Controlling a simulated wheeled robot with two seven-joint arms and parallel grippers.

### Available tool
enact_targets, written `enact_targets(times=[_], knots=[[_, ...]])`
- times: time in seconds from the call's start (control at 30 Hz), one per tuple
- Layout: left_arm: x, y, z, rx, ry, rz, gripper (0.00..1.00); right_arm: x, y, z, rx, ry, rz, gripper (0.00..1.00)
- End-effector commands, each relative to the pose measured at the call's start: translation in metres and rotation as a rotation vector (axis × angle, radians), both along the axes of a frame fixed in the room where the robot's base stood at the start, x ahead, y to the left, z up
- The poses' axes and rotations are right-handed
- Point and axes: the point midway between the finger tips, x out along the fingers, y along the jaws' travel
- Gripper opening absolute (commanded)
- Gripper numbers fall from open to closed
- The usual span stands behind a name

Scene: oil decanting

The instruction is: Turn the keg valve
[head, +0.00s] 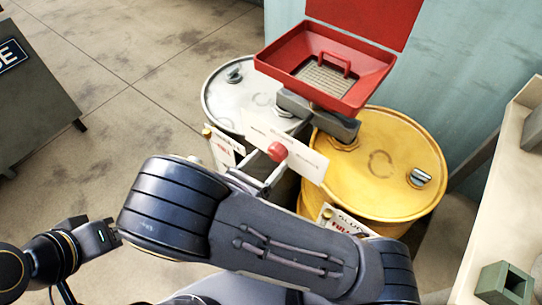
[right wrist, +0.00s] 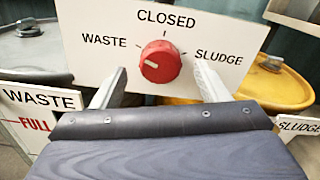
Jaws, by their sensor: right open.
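The keg valve is a round red knob (right wrist: 160,61) on a white plate (right wrist: 90,35) marked WASTE, CLOSED and SLUDGE. In the head view the knob (head: 277,152) sits in front of the two drums, below the red funnel. My right gripper (right wrist: 162,84) is open and empty. Its two pale fingers stand apart, one to the lower left and one to the lower right of the knob. In the head view my right arm partly hides this gripper (head: 262,180).
A white drum (head: 226,112) labelled WASTE stands on the left, a yellow drum (head: 400,150) labelled SLUDGE on the right. A red funnel tray (head: 340,95) sits above them on a grey pipe block (head: 335,122). A pale bench (head: 490,190) edges the right.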

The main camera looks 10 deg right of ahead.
Motion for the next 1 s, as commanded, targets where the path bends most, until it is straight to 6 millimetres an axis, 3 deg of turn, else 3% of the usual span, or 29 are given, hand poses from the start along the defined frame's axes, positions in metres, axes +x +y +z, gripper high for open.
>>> enact_targets(times=[0.2, 0.5, 0.83, 1.0], knots=[[0.000, 0.000, 0.000, 0.000, 0.000, 0.000, 0.36, 0.014, -0.018, 0.000, 0.001, 0.000, -0.001, 0.68], [0.000, 0.000, 0.000, 0.000, 0.000, 0.000, 0.36, 0.016, -0.021, 0.000, 0.002, 0.000, -0.001, 0.68], [0.000, 0.000, 0.000, 0.000, 0.000, 0.000, 0.36, 0.016, -0.021, 0.000, 0.002, 0.000, 0.000, 0.26], [0.000, 0.000, 0.000, 0.000, 0.000, 0.000, 0.36, 0.016, -0.020, 0.000, 0.005, -0.004, 0.000, 0.24]])
